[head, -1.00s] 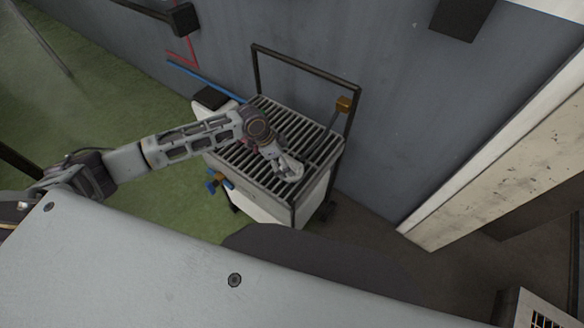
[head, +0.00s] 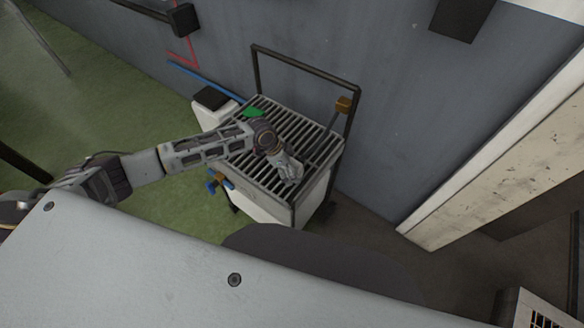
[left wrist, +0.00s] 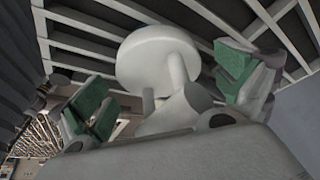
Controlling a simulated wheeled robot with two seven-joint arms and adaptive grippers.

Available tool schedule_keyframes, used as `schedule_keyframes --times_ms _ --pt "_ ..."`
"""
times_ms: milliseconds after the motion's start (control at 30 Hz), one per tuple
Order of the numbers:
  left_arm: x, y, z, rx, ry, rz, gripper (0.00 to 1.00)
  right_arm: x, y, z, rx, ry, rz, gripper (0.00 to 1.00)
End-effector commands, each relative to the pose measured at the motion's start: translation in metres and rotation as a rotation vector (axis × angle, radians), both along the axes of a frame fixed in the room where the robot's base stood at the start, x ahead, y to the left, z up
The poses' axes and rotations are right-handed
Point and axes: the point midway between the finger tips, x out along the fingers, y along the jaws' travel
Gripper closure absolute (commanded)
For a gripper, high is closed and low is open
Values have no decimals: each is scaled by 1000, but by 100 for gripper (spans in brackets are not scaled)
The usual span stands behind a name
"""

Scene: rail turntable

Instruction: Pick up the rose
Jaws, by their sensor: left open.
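A pale, round-headed piece with short stems, which looks like the rose (left wrist: 157,58), is in the left wrist view. It lies over the slatted rack (head: 308,140). My left gripper (left wrist: 168,98) is open, with one green-padded finger on each side of the piece. I cannot tell whether either finger touches it. In the head view my left gripper (head: 289,172) is low over the front right part of the rack, and the piece cannot be told apart from the fingers there. My right gripper is not in view.
A green object (head: 253,112) lies at the rack's back left, beside my arm. A dark rail frame (head: 300,65) rises at the rack's back, before a grey wall (head: 420,110). A blue valve handle (head: 212,184) juts out at the front left.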

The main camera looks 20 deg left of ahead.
Motion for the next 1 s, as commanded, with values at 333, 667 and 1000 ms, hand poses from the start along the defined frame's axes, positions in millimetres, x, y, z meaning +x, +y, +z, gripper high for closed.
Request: schedule_keyframes --times_ms 333,667,1000 --pt "1 -1 -2 1 -1 -1 0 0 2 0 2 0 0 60" --pt "0 -1 -2 1 -1 -1 21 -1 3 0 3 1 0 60" --pt "1 -1 -2 0 -2 -1 56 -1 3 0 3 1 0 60"
